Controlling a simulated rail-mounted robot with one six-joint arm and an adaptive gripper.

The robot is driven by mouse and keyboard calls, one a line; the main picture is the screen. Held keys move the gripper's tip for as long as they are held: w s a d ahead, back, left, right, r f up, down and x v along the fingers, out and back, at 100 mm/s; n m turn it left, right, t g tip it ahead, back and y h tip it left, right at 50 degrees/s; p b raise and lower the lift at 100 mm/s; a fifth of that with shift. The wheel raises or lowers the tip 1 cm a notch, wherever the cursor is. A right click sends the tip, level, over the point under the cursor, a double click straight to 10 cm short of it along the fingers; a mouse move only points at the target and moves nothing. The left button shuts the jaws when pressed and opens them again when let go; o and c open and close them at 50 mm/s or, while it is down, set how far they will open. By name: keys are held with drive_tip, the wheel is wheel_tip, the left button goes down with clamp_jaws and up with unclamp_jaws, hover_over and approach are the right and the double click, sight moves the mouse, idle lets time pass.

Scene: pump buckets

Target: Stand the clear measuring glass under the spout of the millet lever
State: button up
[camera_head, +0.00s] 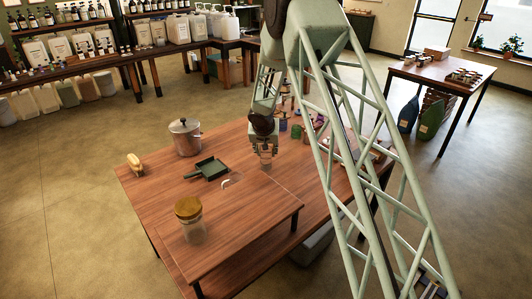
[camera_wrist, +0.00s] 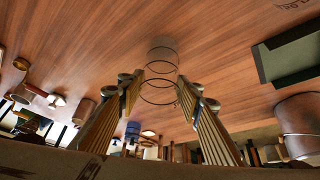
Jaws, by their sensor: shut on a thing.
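My gripper (camera_head: 265,143) is shut on the clear measuring glass (camera_head: 265,156) over the far right part of the wooden table, near a raised board's back edge. In the wrist view the two fingers of my gripper (camera_wrist: 160,84) stand either side of the glass (camera_wrist: 162,52), whose thin round rims show between them. I cannot tell whether the glass touches the table. I cannot make out the millet lever or its spout; pump-topped containers (camera_head: 215,20) stand on the back counter, too small to read.
On the wooden table (camera_head: 150,200) are a steel pot (camera_head: 185,138), a dark green dustpan (camera_head: 208,169), a brush (camera_head: 135,164) and a cork-lidded jar (camera_head: 189,222). Small coloured items (camera_head: 297,131) crowd behind my arm. A side table (camera_head: 440,72) stands at right. Floor at left is clear.

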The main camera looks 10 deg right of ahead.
drive_tip(key=shift+f, duration=0.15)
drive_tip(key=o, duration=0.9)
drive_tip(key=shift+r, duration=0.3)
drive_tip(key=shift+v, duration=5.9)
